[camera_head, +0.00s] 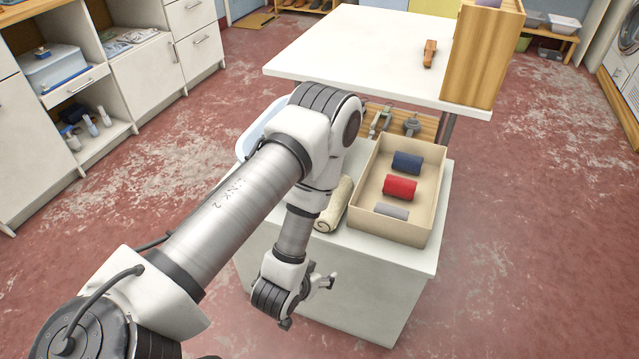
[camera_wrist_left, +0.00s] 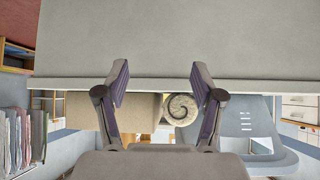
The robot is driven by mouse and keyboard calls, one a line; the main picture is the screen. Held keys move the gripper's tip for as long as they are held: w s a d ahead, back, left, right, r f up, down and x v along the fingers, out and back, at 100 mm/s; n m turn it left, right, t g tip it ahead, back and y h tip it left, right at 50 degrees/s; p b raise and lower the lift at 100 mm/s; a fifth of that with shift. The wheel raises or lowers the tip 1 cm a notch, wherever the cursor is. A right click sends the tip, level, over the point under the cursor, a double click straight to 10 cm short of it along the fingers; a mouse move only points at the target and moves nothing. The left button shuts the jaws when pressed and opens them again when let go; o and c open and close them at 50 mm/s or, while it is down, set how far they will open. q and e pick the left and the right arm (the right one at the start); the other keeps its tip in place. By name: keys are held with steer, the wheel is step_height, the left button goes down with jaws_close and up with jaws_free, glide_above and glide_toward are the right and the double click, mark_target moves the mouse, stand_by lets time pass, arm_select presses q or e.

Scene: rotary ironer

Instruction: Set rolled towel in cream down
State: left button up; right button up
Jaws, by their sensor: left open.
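The cream rolled towel (camera_head: 334,207) lies on the white cabinet top (camera_head: 405,256), beside the cardboard box's left side. My arm partly covers it in the head view. In the left wrist view its spiral end (camera_wrist_left: 181,108) shows beyond the gap between my fingers, nearer the right finger. My left gripper (camera_head: 308,301) is open and empty at the cabinet's front side, apart from the towel. Its two spread fingers (camera_wrist_left: 160,75) show in the wrist view. My right gripper is in neither view.
The cardboard box (camera_head: 387,226) holds a navy roll (camera_head: 407,163), a red roll (camera_head: 400,188) and a grey roll (camera_head: 391,212). A pale blue tub (camera_head: 251,137) stands left of the towel, partly behind my arm. A white table (camera_head: 350,50) stands behind.

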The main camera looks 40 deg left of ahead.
mark_target(326, 219)
arm_select(q)
steer(key=w+a+r+t, duration=0.1)
steer(key=r, duration=0.1)
steer(key=w+a+r+t+y, duration=0.1)
steer(key=w, duration=0.1)
steer(key=w+a+r+n+t, duration=0.1)
steer(key=w+r+t, duration=0.1)
steer(key=shift+w+r+y, duration=0.1)
steer(key=shift+r+y, duration=0.2)
steer(key=shift+r, duration=0.05)
steer(key=x, duration=0.4)
steer(key=a+b+x, duration=0.1)
steer(key=x, duration=0.3)
steer(key=shift+a+r, duration=0.2)
steer(key=c, duration=0.9)
steer(key=shift+c, duration=0.2)
